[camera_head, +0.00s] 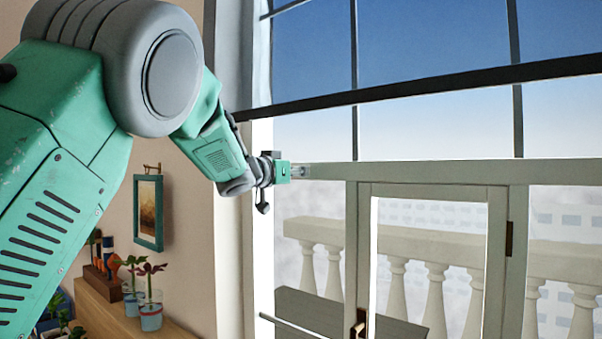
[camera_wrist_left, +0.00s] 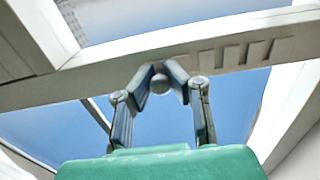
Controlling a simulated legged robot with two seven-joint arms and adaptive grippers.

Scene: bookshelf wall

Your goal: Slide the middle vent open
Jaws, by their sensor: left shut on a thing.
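My left gripper (camera_head: 302,171) reaches the pale crossbar (camera_head: 430,172) of the window, near its left end. In the left wrist view, the fingers of my left gripper (camera_wrist_left: 161,76) are shut on a small round grey knob (camera_wrist_left: 160,85) at the bar's lower edge. To the right of the knob in that view, a row of slots (camera_wrist_left: 244,53), some dark and recessed, runs along the bar. I take these as the vent; how far they are open I cannot tell. In the head view the gripper hides the knob. My right gripper is not in view.
Below the crossbar is a framed door (camera_head: 497,250) with a brass handle (camera_head: 360,325). A stone balustrade (camera_head: 440,260) stands outside. At the left, a wooden shelf (camera_head: 105,315) holds potted plants (camera_head: 150,300), and a picture (camera_head: 148,212) hangs on the wall.

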